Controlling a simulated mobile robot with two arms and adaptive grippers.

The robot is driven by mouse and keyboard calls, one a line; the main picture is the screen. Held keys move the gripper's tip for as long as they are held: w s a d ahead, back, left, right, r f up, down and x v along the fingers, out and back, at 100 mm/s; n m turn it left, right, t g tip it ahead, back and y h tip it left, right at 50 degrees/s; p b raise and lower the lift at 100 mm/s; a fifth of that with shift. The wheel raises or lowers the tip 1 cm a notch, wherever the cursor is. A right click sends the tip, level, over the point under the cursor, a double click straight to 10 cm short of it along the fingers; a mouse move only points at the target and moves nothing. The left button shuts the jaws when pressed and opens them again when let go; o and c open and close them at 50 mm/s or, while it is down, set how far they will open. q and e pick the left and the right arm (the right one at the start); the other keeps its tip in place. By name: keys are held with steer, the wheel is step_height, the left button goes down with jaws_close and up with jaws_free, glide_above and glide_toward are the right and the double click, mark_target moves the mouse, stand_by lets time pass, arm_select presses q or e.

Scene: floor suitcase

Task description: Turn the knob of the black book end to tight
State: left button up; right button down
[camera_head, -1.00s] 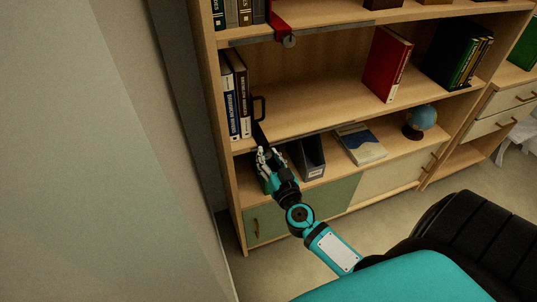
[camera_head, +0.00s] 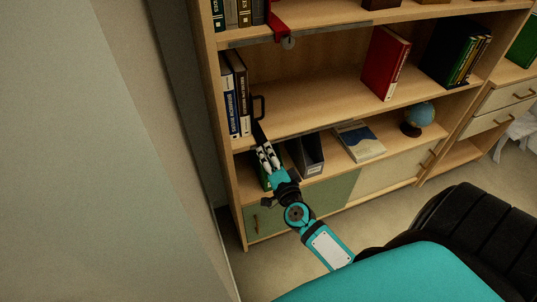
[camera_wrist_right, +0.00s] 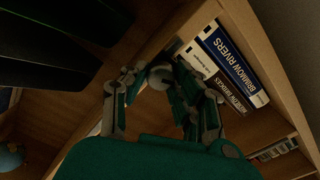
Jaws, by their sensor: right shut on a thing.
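The black book end (camera_head: 260,107) stands on the middle shelf, right beside a few upright books at the left. Its lower part runs down over the shelf's front edge. My right gripper (camera_head: 266,154) is at that edge, just below the book end. In the right wrist view, a round grey knob (camera_wrist_right: 160,77) shows between the fingertips of my right gripper (camera_wrist_right: 163,88), which is shut on it. The fingers hide part of the knob, and any tightness mark is not readable. My left gripper is in neither view.
A red book end (camera_head: 279,20) with a grey knob is on the shelf above. On the lower shelf, a dark file holder (camera_head: 308,155) stands close to my right gripper, with a flat book (camera_head: 358,141) and a globe (camera_head: 418,117) further right. A wall is at the left.

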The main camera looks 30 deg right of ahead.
steer(key=m, duration=0.4)
steer(key=shift+f+m+b, duration=0.1)
steer(key=shift+m+b, duration=0.2)
steer(key=shift+m, duration=0.1)
stand_by(0.5)
steer(key=c, duration=1)
jaws_free()
steer(key=shift+c, duration=0.2)
steer(key=shift+s, duration=0.15)
steer(key=v, duration=1.1)
steer(key=shift+s, duration=0.4)
